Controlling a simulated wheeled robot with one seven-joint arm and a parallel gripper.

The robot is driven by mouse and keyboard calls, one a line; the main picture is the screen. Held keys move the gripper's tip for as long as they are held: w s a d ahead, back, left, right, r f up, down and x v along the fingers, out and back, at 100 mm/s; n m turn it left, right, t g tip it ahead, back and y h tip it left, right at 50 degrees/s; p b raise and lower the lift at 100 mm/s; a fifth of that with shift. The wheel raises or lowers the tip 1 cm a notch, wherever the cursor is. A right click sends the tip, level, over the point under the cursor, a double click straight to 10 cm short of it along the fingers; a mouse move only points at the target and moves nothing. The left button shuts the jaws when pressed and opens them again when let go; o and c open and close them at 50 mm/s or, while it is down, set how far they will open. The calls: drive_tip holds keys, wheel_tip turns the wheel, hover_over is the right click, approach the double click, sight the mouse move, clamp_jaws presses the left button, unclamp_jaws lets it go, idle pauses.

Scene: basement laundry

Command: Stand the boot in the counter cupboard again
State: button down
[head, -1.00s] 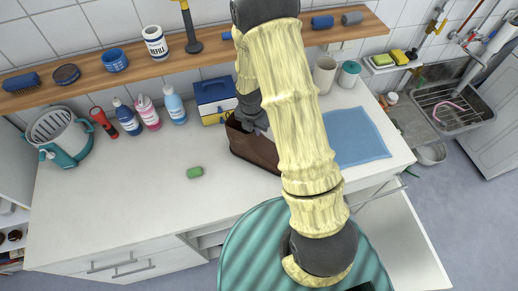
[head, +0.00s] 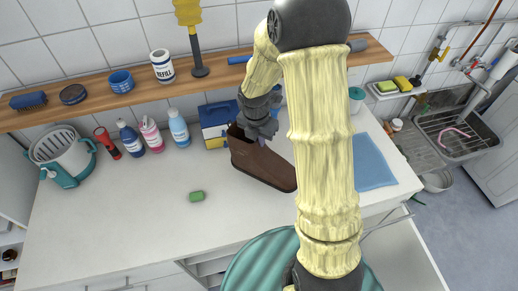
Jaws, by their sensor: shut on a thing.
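The brown boot (head: 262,165) is over the white counter, its open top toward the back left and its other end toward the front right. My gripper (head: 243,130) is shut on the boot near its open top; the fingertips are largely hidden. I cannot tell whether the boot touches the counter. Below the counter's front edge, an open part of the cupboard (head: 205,264) shows; my arm and a teal ribbed round thing hide much of it.
A blue cloth (head: 372,162) lies right. The teal ribbed thing (head: 258,268) is in front. The left counter is mostly clear.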

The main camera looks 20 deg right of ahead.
drive_tip(key=shift+r, duration=1.2)
